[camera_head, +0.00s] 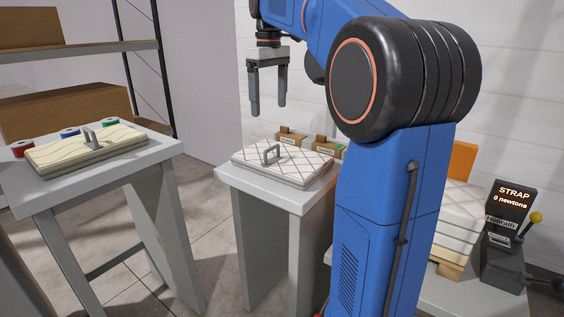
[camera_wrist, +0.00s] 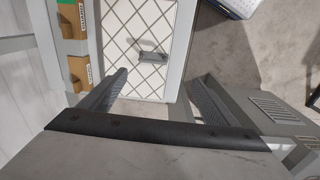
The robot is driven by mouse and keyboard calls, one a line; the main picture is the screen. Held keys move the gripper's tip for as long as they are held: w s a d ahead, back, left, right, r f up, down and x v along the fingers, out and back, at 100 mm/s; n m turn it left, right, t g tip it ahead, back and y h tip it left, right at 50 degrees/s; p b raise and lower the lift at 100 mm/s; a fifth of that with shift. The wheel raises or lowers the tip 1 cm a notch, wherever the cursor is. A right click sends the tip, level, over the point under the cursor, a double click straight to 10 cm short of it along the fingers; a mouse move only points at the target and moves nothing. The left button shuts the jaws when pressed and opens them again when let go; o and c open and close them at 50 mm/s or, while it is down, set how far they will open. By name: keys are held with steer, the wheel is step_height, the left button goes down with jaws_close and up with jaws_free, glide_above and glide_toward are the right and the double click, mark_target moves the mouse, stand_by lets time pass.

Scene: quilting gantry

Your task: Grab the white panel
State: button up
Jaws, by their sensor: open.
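The white panel (camera_head: 287,162) is a quilted slab with a diamond stitch pattern and a grey handle (camera_head: 271,153) on top. It lies flat on a grey table (camera_head: 300,198) in the middle of the head view. My gripper (camera_head: 268,108) is open and empty, pointing down, above the panel and apart from it. In the wrist view the white panel (camera_wrist: 135,68) and its handle (camera_wrist: 152,55) show beyond my open fingers (camera_wrist: 155,88). The fingers are not around the handle.
A cream panel (camera_head: 84,148) with a handle lies on the left table (camera_head: 108,168), near several coloured spools. Small brown boxes (camera_head: 290,138) stand behind the white panel. At right are stacked panels (camera_head: 458,212) and a strap device (camera_head: 508,238). Brown boxes fill a shelf at the left back.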

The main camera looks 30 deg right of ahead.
mark_target(272, 149)
steer(key=f, duration=0.5)
steer(key=w+d+f, duration=0.1)
steer(key=f, duration=1)
steer(key=shift+w+d+f, duration=0.25)
steer(key=shift+w, duration=0.1)
steer(key=c, duration=1.6)
steer(key=shift+c, duration=0.2)
steer(key=shift+r, duration=0.15)
